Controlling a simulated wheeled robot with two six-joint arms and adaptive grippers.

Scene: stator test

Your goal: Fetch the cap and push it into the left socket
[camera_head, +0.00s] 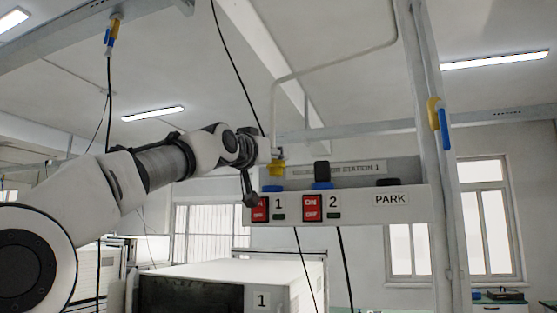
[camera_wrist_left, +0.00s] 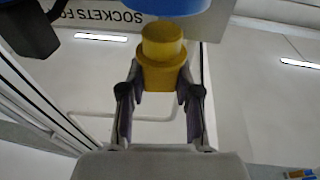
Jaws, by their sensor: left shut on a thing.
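The cap is yellow and stepped; in the wrist view the cap (camera_wrist_left: 162,62) sits between the two fingers of my left gripper (camera_wrist_left: 159,92), which is shut on it. In the head view the cap (camera_head: 276,169) shows just above the blue left socket (camera_head: 272,188), over the label 1. My left gripper (camera_head: 268,161) comes in from the left at the same height. In the wrist view the blue socket (camera_wrist_left: 176,6) is close beyond the cap's narrow end; I cannot tell whether they touch. My right gripper is not in view.
The station panel (camera_head: 355,209) has red switches (camera_head: 311,208). A second blue socket (camera_head: 322,186) has a black plug (camera_head: 322,170) above it. A dark part (camera_head: 388,182) is above the PARK label. A grey post (camera_head: 442,160) stands right; a white box (camera_head: 240,272) is below.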

